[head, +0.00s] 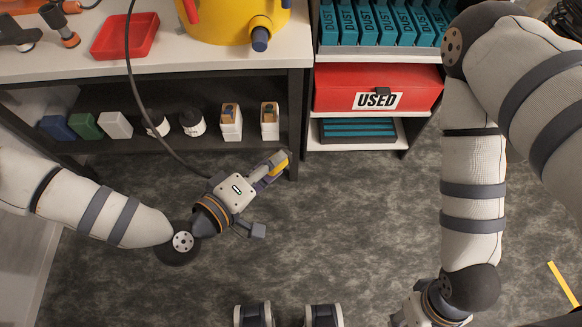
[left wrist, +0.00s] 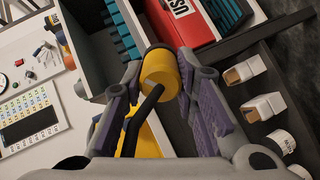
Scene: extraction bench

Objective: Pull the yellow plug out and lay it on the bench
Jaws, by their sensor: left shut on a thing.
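The yellow plug (left wrist: 158,70) is a short cylinder with a dark end, held between the purple-grey pads of my left gripper (left wrist: 158,85). A black cable (left wrist: 142,115) runs from it back toward the wrist. In the head view my left gripper (head: 272,172) is shut on the plug, over the floor just in front of the bench's front edge. A bit of the plug's yellow (head: 281,164) shows at the fingertips. The bench (head: 200,62) is at the upper left. My right gripper (head: 428,308) is at the bottom edge, its fingers cut off from view.
On the bench stand a yellow drum (head: 228,20) and a red tray (head: 124,36). The cable (head: 140,100) hangs over the bench edge. White blocks (head: 230,128) and jars sit on the lower shelf. A red USED box (head: 415,76) is on the right rack. The bench front between tray and drum is bare.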

